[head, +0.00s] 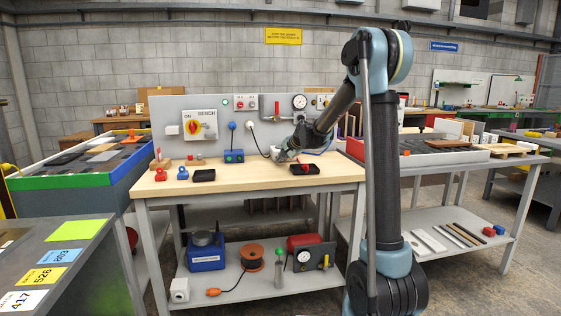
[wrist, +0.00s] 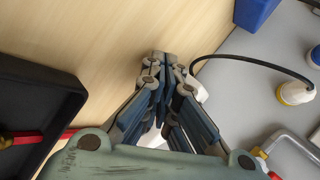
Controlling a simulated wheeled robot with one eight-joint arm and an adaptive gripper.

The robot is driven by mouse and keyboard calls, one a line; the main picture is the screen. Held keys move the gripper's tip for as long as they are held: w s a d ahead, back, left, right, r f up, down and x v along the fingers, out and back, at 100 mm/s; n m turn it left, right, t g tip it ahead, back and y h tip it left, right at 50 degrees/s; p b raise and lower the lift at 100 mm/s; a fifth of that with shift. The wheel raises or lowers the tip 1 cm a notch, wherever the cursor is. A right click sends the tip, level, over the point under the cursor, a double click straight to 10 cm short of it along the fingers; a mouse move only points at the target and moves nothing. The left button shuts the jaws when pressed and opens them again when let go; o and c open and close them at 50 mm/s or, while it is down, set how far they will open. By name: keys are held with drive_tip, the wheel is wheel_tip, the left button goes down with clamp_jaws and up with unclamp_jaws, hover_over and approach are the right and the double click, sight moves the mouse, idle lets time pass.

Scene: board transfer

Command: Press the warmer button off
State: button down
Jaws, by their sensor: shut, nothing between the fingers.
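My gripper (head: 284,156) is shut and empty, low over the back right of the wooden bench, close to the upright grey panel (head: 213,143). In the wrist view its fingers (wrist: 160,62) are together, pointing at the bench top and panel foot. A pale rounded thing (wrist: 197,88) is partly hidden behind the fingers; I cannot tell what it is. I cannot make out which part is the warmer button. The panel carries a yellow switch with a red knob (head: 199,126), small red buttons (head: 245,102) and a red lever (head: 277,108).
A blue box (head: 233,156) stands left of my gripper. A black cable runs from a white and yellow plug (wrist: 295,93) past the fingers. A black tray (head: 305,169) with a red part lies close by on the right. The bench's front middle (head: 250,178) is clear.

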drive_tip(key=shift+w+a, duration=0.15)
drive_tip(key=shift+w, duration=0.2)
drive_tip(key=shift+s, duration=0.45)
idle(0.4)
drive_tip(key=shift+s+d, duration=0.3)
drive_tip(key=shift+s, duration=0.65)
drive_tip(key=shift+s+d, duration=0.35)
drive_tip(key=shift+s, duration=0.65)
drive_tip(key=shift+s+d, duration=0.3)
drive_tip(key=shift+s, duration=0.65)
